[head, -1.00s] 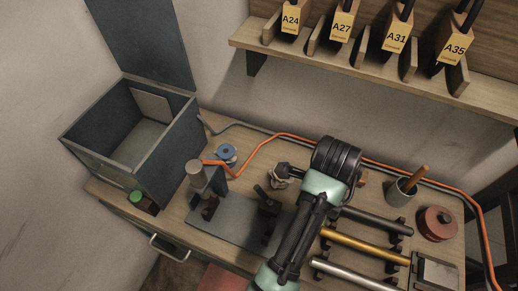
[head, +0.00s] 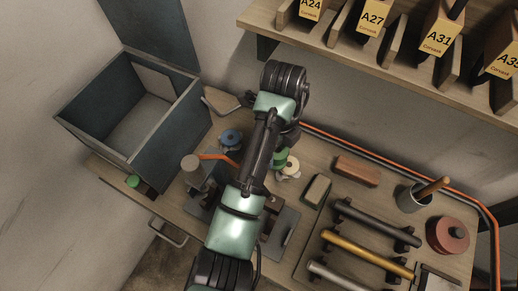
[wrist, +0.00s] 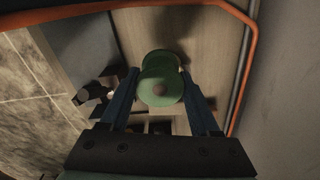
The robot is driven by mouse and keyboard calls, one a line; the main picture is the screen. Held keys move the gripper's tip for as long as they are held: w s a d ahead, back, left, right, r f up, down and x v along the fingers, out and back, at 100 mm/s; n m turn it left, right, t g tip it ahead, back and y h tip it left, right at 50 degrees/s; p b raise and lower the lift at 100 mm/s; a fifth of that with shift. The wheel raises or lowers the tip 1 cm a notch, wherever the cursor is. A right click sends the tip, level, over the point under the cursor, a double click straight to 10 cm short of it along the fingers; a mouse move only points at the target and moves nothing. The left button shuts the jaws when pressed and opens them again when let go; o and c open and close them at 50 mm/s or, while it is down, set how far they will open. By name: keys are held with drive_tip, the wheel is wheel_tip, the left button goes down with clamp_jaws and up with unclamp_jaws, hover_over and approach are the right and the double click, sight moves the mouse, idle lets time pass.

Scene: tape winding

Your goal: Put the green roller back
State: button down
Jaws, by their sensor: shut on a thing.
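The green roller (wrist: 160,80) is between the two fingers of my gripper (wrist: 162,84) in the wrist view. My gripper is shut on it. In the head view the roller shows as a small green piece (head: 280,158) beside my arm; my wrist and arm hide most of the fingers. A smaller green round piece (head: 132,181) sits in a dark block at the left end of the bench, beside the open box.
The open dark box (head: 85,136) stands at the left. A blue spool (head: 230,138), a cream roll (head: 290,168) and a grey post (head: 191,165) are near my arm. Several bars (head: 365,253), a grey cup (head: 411,199) and a red roll (head: 448,235) lie right. The labelled shelf (head: 400,80) is above.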

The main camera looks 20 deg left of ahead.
drive_tip(key=a+f, duration=0.1)
drive_tip(key=w+a, duration=0.1)
drive_tip(key=a, duration=0.1)
drive_tip(key=w+a+f, duration=0.1)
drive_tip(key=a, duration=0.1)
drive_tip(key=shift+a+f+p, duration=0.1)
drive_tip(key=shift+f+p, duration=0.2)
drive_tip(key=shift+f, duration=0.05)
drive_tip(key=shift+w+f, duration=0.1)
drive_tip(key=shift+f, duration=2.1)
drive_tip(key=shift+f, duration=0.1)
drive_tip(key=shift+c, duration=0.6)
unclamp_jaws()
wheel_tip(320, 180, up, 12)
drive_tip(key=shift+a+b, duration=0.15)
drive_tip(key=shift+b, duration=0.2)
